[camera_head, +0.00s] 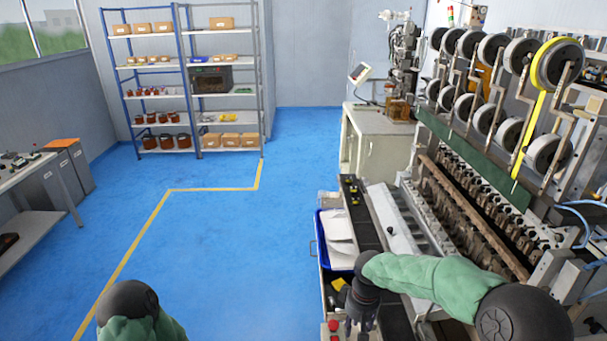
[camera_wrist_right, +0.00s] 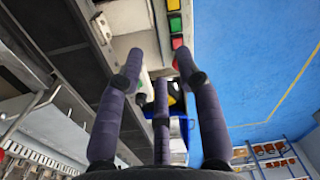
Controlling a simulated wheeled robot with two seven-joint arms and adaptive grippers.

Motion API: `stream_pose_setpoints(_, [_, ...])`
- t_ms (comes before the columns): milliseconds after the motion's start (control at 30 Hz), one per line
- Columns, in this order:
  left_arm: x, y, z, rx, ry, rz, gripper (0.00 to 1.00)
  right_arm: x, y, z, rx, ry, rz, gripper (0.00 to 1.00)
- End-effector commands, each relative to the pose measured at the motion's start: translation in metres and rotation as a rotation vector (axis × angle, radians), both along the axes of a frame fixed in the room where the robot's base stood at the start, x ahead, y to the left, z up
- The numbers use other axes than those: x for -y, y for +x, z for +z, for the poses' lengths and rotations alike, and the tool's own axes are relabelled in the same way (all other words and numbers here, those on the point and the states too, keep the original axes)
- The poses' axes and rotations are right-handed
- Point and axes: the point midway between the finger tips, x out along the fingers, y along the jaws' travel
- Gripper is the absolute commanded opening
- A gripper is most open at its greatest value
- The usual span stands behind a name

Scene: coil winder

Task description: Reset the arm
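My right arm in its green sleeve reaches in from the lower right over the front of the coil winder (camera_head: 470,205). My right gripper (camera_head: 360,318) points down above the machine's front edge. In the right wrist view my right gripper (camera_wrist_right: 157,65) has its dark fingers spread apart, with nothing held between them. A strip of coloured buttons (camera_wrist_right: 177,42) lies just beyond the fingertips, apart from them. My left arm shows only as a green sleeve and dark cap at the lower left of the head view; its gripper is out of frame.
A blue bin (camera_head: 338,240) with white sheets stands left of the machine. A yellow wheel (camera_head: 557,64) sits among grey wheels above it. A shelf rack (camera_head: 185,90) stands at the back and a bench (camera_head: 30,225) at the left. The blue floor (camera_head: 240,240) between is clear.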

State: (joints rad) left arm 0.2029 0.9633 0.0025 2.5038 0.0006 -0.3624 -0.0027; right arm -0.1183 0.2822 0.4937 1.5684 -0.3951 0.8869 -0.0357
Motion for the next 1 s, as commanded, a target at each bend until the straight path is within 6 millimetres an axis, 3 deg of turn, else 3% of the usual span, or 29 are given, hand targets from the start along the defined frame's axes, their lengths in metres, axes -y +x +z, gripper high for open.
stream_pose_setpoints(233, [0.0, 0.0, 0.0, 0.0, 0.0, 0.0, 0.4, -0.008, -0.019, -0.053, -0.03, 0.072, -0.051, 0.36])
stream_pose_setpoints(467, [0.0, 0.0, 0.0, 0.0, 0.0, 0.0, 0.4, -0.018, -0.054, -0.12, -0.066, 0.168, -0.152, 0.36])
stream_pose_setpoints(700, [0.0, 0.0, 0.0, 0.0, 0.0, 0.0, 0.4, -0.029, -0.131, -0.204, -0.112, 0.278, -0.383, 0.36])
stream_pose_setpoints(800, [0.0, 0.0, 0.0, 0.0, 0.0, 0.0, 0.4, -0.03, -0.16, -0.224, -0.121, 0.297, -0.474, 0.36])
stream_pose_setpoints(1000, [0.0, 0.0, 0.0, 0.0, 0.0, 0.0, 0.4, -0.03, -0.207, -0.247, -0.13, 0.302, -0.615, 0.36])
